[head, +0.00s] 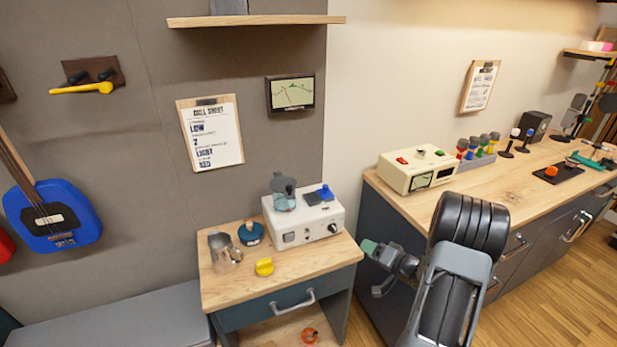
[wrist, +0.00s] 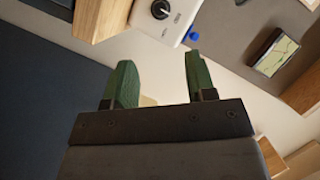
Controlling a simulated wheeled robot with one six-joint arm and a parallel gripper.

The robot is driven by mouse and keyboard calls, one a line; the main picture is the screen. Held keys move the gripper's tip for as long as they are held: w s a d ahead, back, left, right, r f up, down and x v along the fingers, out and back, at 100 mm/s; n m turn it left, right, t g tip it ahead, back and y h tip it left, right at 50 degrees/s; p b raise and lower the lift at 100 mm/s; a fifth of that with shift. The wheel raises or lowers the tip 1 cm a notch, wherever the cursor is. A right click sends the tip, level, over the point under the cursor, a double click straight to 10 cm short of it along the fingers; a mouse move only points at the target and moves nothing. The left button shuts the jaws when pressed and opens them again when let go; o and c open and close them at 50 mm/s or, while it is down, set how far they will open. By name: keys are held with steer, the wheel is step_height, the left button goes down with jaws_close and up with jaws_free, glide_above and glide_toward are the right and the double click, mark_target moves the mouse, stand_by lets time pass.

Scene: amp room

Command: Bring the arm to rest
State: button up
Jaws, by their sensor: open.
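My arm reaches up from the lower right of the head view, in front of the long bench. My gripper (head: 368,247) is at its left end, near the gap between the small table and the bench. In the wrist view my gripper (wrist: 158,85) shows two green fingers spread apart with nothing between them. It touches nothing that I can see.
A small table (head: 225,288) at left bears a white device (head: 303,220), a metal jug (head: 222,250) and a yellow knob (head: 264,267). The long bench (head: 400,203) at right bears a cream meter box (head: 418,168). A blue guitar (head: 52,218) hangs at left.

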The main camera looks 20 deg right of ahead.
steer(key=s+d+f+n+g+h, duration=0.1)
steer(key=s+d+f+g+h, duration=0.45)
steer(key=d+h, duration=0.3)
steer(key=s+a+r+n+g, duration=0.1)
steer(key=s+a+r, duration=0.3)
steer(key=a+r, duration=0.3)
steer(key=s+a+r+n+g+y, duration=0.1)
steer(key=s+a+r+n+g, duration=0.1)
steer(key=s+a+r, duration=0.2)
steer(key=s+a+r+n+g, duration=0.1)
steer(key=s+a+r, duration=0.3)
steer(key=a+r, duration=0.6)
steer(key=a+n, duration=0.1)
steer(key=a, duration=0.5)
steer(key=shift+a+r+y, duration=0.2)
steer(key=shift+r+y, duration=0.15)
steer(key=shift+g, duration=0.25)
